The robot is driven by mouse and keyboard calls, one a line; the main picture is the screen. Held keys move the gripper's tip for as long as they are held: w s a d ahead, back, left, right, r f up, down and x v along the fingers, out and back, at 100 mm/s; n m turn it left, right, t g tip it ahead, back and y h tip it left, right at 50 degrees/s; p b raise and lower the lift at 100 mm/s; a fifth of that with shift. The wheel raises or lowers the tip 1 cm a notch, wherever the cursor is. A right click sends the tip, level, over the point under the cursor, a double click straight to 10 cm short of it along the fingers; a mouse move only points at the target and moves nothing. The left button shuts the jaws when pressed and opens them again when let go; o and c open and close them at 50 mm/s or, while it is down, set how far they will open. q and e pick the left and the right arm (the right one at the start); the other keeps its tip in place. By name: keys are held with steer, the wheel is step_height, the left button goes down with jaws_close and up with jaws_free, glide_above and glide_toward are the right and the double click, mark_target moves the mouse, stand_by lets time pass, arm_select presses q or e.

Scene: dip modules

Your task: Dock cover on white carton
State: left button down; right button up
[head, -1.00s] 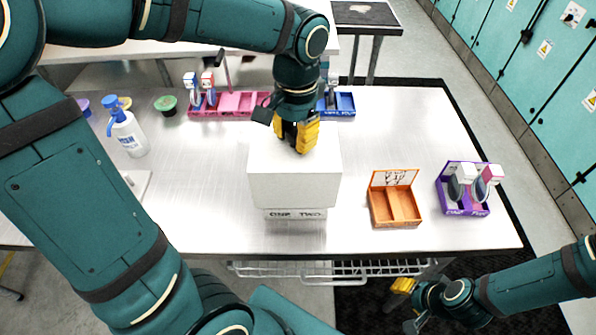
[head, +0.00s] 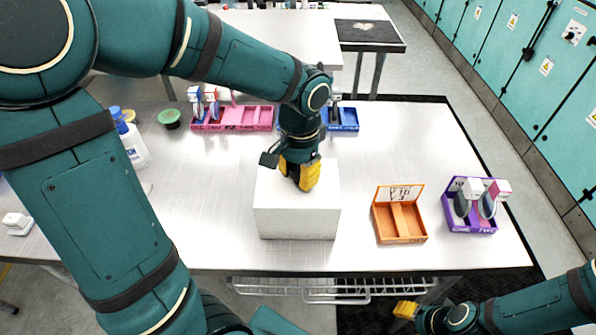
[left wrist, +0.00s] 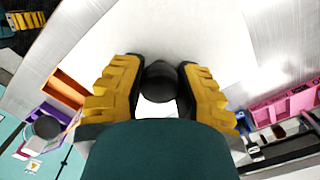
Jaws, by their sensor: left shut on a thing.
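The white cover (head: 297,218) is a plain box shape near the middle of the table. My left gripper (head: 299,176) is above its top, fingers pointing down. In the left wrist view, the yellow fingers (left wrist: 160,92) are shut on a dark round knob (left wrist: 159,76) on the white top. The white carton is hidden beneath the cover, and its label does not show. I cannot tell whether the cover's lower edge touches the table. My right gripper (head: 404,311) is low at the front right, off the table, and its opening is unclear.
An orange tray (head: 399,239) and a purple tray (head: 480,226) with items stand to the right. Pink (head: 235,126) and blue (head: 343,128) trays are behind. A bottle (head: 133,146) and a green bowl (head: 170,120) are at left. The table (head: 400,150) is clear between.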

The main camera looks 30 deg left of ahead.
arm_select(q)
steer(key=c, duration=0.7)
jaws_free()
steer(key=shift+f, duration=0.1)
steer(key=shift+c, duration=0.2)
steer(key=shift+r+p, duration=0.35)
steer(key=shift+r, duration=0.25)
step_height(320, 180, up, 11)
steer(key=p, duration=0.2)
steer(key=shift+w+r, duration=0.2)
steer(key=shift+w, duration=0.1)
steer(key=shift+r, duration=0.1)
